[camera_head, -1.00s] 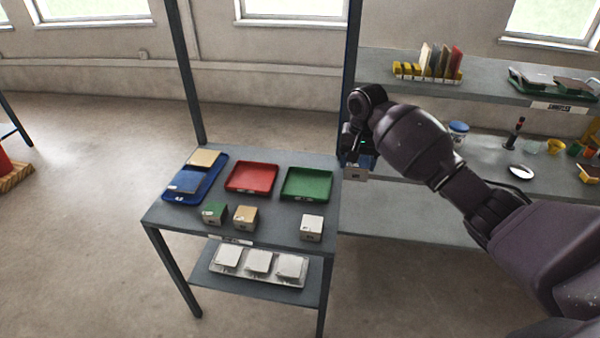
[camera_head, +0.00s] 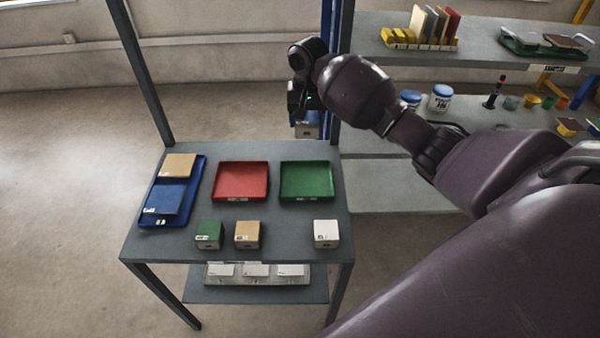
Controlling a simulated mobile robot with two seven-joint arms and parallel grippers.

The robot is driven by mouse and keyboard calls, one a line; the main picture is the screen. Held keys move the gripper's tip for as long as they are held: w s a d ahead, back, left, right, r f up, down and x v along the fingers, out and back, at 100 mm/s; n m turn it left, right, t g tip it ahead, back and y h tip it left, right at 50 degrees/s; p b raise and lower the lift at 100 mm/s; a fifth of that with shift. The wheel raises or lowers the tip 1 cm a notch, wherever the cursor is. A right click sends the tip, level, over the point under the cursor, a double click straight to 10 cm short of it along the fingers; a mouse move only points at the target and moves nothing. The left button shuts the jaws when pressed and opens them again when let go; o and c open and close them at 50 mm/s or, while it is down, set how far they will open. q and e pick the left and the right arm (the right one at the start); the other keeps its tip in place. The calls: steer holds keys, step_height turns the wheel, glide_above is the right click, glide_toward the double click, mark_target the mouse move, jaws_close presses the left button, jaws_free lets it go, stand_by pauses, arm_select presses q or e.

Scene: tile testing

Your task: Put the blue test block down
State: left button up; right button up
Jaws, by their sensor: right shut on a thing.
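My right gripper (camera_head: 302,107) is shut on the blue test block (camera_head: 307,127), behind the far edge of the grey table near its right corner post. The block hangs below the gripper, with a blue top part and a paler lower part, and is partly hidden by the gripper. On the table (camera_head: 205,258) a green block (camera_head: 209,236), a tan block (camera_head: 247,236) and a white block (camera_head: 326,234) stand in a front row, with a gap between the tan and white ones. My left gripper is not in view.
Behind the blocks are a red tray (camera_head: 241,181), a green tray (camera_head: 306,181) and a blue tray (camera_head: 194,190) holding a tan tile and a blue tile. A right shelf (camera_head: 480,50) carries upright tiles. Posts rise at the table's back corners.

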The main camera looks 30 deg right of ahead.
step_height(320, 180, down, 14)
steer(key=b, duration=0.3)
steer(key=shift+s, duration=0.1)
step_height(320, 180, down, 5)
steer(key=shift+f+b, duration=0.1)
steer(key=shift+b, duration=0.65)
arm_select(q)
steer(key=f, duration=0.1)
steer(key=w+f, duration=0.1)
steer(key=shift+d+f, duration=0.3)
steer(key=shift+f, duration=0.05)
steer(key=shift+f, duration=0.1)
arm_select(e)
steer(key=o, duration=0.8)
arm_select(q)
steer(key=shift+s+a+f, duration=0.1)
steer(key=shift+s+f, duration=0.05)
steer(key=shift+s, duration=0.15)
arm_select(e)
steer(key=shift+o, duration=0.4)
